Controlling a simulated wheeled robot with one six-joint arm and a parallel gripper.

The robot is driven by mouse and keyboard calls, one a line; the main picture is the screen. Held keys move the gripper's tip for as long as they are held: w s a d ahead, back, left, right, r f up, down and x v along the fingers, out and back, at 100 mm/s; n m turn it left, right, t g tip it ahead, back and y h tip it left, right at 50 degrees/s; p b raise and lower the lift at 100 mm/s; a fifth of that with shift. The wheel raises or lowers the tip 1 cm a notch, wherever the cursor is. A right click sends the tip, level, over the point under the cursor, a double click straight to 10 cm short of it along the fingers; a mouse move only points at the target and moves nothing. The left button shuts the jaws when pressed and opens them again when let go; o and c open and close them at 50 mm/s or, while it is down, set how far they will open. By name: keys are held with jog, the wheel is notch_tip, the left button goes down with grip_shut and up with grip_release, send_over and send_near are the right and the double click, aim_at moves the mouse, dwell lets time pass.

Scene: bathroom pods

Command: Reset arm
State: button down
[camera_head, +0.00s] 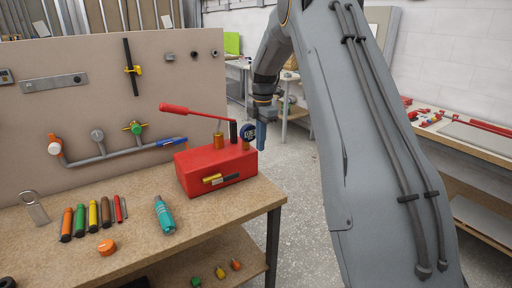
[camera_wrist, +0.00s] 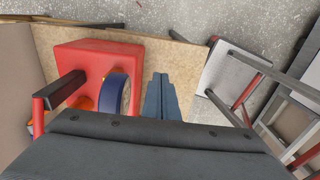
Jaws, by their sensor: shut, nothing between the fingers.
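My gripper (camera_head: 261,135) hangs at the end of my grey arm, just right of a red pump box with a long red handle (camera_head: 215,170). In the wrist view my gripper (camera_wrist: 160,82) is shut and empty, its blue-grey fingers together above the bench's edge area. The red pump (camera_wrist: 80,65) lies to the left of the fingers there. Its round blue-rimmed gauge (camera_wrist: 112,95) is close beside the fingers; I cannot tell whether they touch.
Another bench (camera_head: 470,145) is at right. Grey floor (camera_head: 300,200) lies between.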

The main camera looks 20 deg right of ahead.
dwell(0.4)
jog(key=s+a+f+m, duration=0.1)
jog(key=s+a+m, duration=0.3)
jog(key=s, duration=0.7)
jog(key=s+a+f+m+t, duration=0.1)
jog(key=s+a+m, duration=0.3)
jog(key=s+m, duration=0.5)
jog(key=s+a+f+m, duration=0.1)
jog(key=s+a+m, duration=0.3)
jog(key=s, duration=1)
jog(key=m, duration=0.3)
jog(key=shift+a+f, duration=0.25)
jog(key=shift+f, duration=0.05)
jog(key=shift+w, duration=0.1)
